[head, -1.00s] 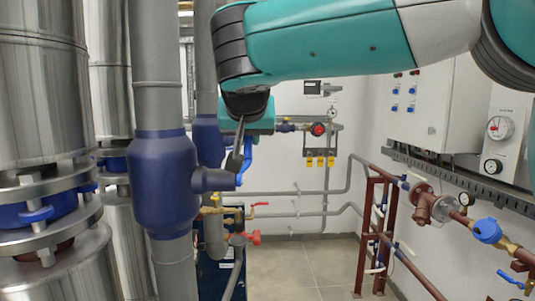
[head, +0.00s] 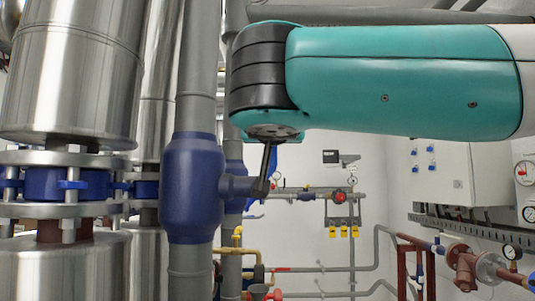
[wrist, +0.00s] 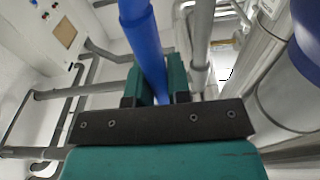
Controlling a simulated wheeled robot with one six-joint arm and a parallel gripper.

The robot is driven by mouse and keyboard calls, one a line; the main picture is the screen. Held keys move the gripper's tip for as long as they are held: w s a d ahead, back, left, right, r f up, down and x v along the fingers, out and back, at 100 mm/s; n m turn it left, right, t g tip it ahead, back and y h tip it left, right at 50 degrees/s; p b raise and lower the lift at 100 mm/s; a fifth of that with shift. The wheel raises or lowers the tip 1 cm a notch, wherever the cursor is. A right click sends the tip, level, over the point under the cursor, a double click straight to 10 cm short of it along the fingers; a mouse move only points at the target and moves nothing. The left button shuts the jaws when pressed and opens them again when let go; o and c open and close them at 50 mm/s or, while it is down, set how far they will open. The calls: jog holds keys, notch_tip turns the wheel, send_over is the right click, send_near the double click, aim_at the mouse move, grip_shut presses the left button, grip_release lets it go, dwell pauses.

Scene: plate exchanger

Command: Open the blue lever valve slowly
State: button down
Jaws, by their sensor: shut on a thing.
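The blue valve body (head: 192,188) sits in a vertical grey pipe in the head view. Its short stem (head: 236,186) points right to a dark lever arm (head: 266,168), which rises steeply with a slight tilt towards the underside of my wrist. In the wrist view, the blue lever handle (wrist: 143,35) runs down from the top edge between the fingers of my gripper (wrist: 154,90). My gripper is shut on this handle. In the head view my own wrist mostly hides the fingers and the grip.
Large steel cylinders (head: 70,75) with flanges stand close on the left. A grey cabinet (head: 440,180) and red-brown pipework (head: 462,265) are along the right wall. Thin grey pipes and a red-knobbed fitting (head: 339,197) are behind. Room is free between valve and right wall.

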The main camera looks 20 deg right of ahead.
jog(key=shift+s, duration=0.2)
dwell(0.4)
jog(key=c, duration=1.1)
grip_release()
jog(key=shift+a, duration=0.1)
jog(key=shift+o, duration=0.2)
